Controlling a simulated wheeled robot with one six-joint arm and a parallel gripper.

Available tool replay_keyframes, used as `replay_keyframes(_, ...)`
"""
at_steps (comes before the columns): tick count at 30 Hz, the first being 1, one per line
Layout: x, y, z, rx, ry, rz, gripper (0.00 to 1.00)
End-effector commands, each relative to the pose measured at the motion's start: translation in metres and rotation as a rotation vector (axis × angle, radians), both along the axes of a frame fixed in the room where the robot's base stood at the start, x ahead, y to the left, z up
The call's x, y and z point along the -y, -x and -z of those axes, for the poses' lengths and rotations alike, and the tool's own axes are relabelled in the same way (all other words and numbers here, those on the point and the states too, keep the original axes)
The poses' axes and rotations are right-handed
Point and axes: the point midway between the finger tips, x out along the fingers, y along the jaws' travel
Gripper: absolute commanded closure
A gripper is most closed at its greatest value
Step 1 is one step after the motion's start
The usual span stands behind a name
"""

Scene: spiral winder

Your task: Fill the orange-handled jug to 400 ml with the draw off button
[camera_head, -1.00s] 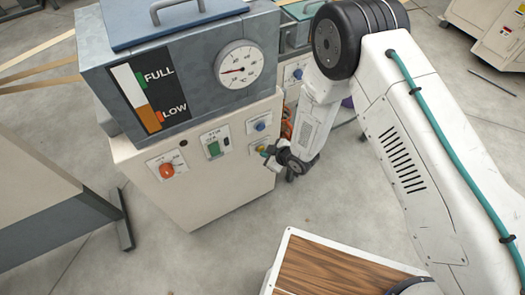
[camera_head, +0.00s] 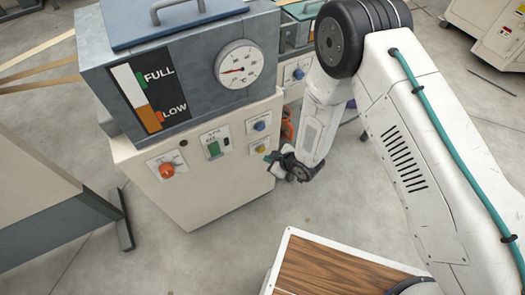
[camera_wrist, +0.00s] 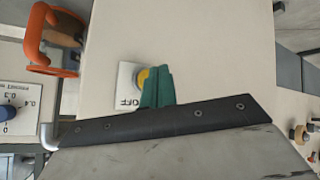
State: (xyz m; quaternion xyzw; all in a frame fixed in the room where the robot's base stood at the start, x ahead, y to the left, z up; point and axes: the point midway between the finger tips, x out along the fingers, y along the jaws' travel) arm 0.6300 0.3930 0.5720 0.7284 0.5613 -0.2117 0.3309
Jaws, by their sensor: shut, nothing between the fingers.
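The draw off button is a yellow button (camera_head: 260,149) on a white plate on the machine's cream front; in the wrist view its plate (camera_wrist: 127,74) reads "OFF". My gripper (camera_wrist: 157,87) is shut and empty, its green fingertips overlapping part of the yellow button in that view. In the head view my gripper (camera_head: 270,160) is just below and in front of the button, apparently apart from it. The orange-handled jug (camera_wrist: 34,40) shows at the upper left of the wrist view, mainly its handle; in the head view a bit of orange (camera_head: 287,130) shows beside the machine. The jug's liquid level cannot be seen.
The grey tank (camera_head: 190,80) has a FULL/LOW level strip (camera_head: 147,98) and a round dial (camera_head: 238,65). A red knob (camera_head: 167,170), a green switch (camera_head: 214,148) and a blue button (camera_head: 259,125) are nearby. Floor in front is open.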

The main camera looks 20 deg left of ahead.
Motion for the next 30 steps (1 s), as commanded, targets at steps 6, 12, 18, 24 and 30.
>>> replay_keyframes(6, 0.018, 0.015, 0.000, -0.002, 0.002, 0.002, 1.00)
replay_keyframes(12, 0.029, 0.025, 0.000, -0.001, 0.002, 0.001, 1.00)
replay_keyframes(18, 0.031, 0.027, 0.000, 0.000, 0.001, 0.000, 1.00)
replay_keyframes(24, 0.031, 0.027, 0.000, 0.000, 0.001, 0.000, 1.00)
replay_keyframes(30, 0.031, 0.027, 0.000, 0.000, 0.001, 0.000, 1.00)
